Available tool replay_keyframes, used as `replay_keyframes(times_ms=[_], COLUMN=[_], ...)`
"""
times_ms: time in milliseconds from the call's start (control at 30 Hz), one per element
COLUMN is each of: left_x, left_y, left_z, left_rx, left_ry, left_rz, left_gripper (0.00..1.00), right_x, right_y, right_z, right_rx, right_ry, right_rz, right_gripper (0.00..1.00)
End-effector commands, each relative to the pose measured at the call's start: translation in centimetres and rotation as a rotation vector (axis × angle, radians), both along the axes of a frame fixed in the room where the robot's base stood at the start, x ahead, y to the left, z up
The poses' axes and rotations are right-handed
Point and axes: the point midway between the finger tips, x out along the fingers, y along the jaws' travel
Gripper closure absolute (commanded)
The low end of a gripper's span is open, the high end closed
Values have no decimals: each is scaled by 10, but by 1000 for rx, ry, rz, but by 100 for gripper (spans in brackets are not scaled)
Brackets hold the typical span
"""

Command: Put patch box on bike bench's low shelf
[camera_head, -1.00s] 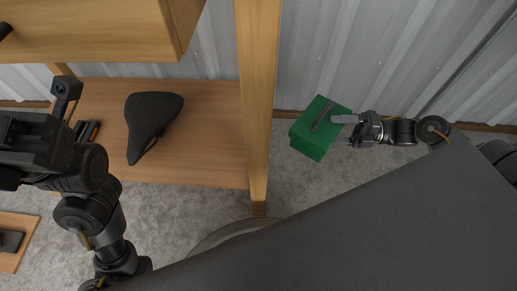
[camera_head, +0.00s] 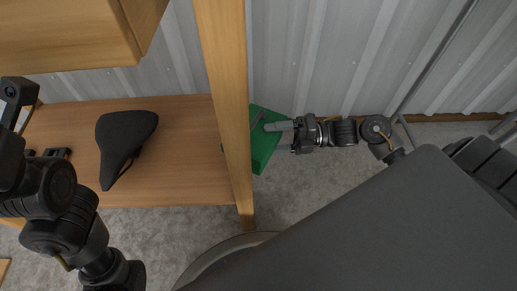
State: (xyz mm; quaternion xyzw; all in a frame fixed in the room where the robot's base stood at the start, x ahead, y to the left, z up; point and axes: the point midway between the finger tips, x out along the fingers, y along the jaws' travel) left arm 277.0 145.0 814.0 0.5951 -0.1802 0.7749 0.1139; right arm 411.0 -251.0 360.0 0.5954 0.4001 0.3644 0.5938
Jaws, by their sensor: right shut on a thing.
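The green patch box (camera_head: 265,145) is in the middle of the head view, partly hidden behind the bench's wooden leg (camera_head: 226,100). My right gripper (camera_head: 283,135) is shut on the box from its right side. The low shelf (camera_head: 185,170) of the bike bench is the wooden board to the left of the leg. A small green edge of the box shows just left of the leg, by the shelf's right end; I cannot tell whether it touches the shelf. My left arm (camera_head: 60,200) is at the left edge, its fingertips not clearly visible.
A black bike saddle (camera_head: 122,142) lies on the left half of the shelf. A small dark object (camera_head: 48,153) lies near its left end. The shelf between saddle and leg is bare. A wooden drawer unit (camera_head: 75,35) overhangs the shelf's back. A corrugated metal wall (camera_head: 330,60) stands behind.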

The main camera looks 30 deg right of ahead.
Motion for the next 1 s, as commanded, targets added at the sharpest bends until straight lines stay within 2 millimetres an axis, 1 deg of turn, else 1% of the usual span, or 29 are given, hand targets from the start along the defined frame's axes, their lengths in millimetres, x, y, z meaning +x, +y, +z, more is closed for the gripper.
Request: replay_keyframes(times_ms=[33,133,233,367,433,500,533,567,600,700,800,1000], left_x=[-1,-3,-3,-5,-4,-4,-3,-5,-10,-12,-12,-12], left_y=[0,0,0,0,0,0,0,1,1,2,2,2], left_z=[-1,3,7,9,7,4,-2,-2,6,6,8,9], left_rx=[-6,-14,-20,-21,-21,-20,-20,-29,-44,-53,-56,-55], left_ry=[-3,-14,-16,-24,-23,-19,-15,-23,-43,-46,-47,-46], left_rz=[-3,-6,-9,-10,-9,-8,-7,-11,-20,-27,-29,-29], left_gripper=[66,66,66,66,66,66,66,66,66,66,66,66], right_x=[5,10,13,13,15,20,20,20,19,19,19,19], right_y=[10,22,28,29,33,42,44,43,42,42,42,42], right_z=[-1,-1,-1,0,-1,-1,-8,-17,-24,-34,-37,-35], right_rx=[2,1,0,0,2,3,3,2,1,2,0,0], right_ry=[-5,-2,0,1,-1,-3,0,1,3,1,0,0], right_rz=[1,2,0,0,0,0,0,-1,-2,-2,0,0], right_gripper=[57,57,57,57,57,57,57,57,57,57,57,57])
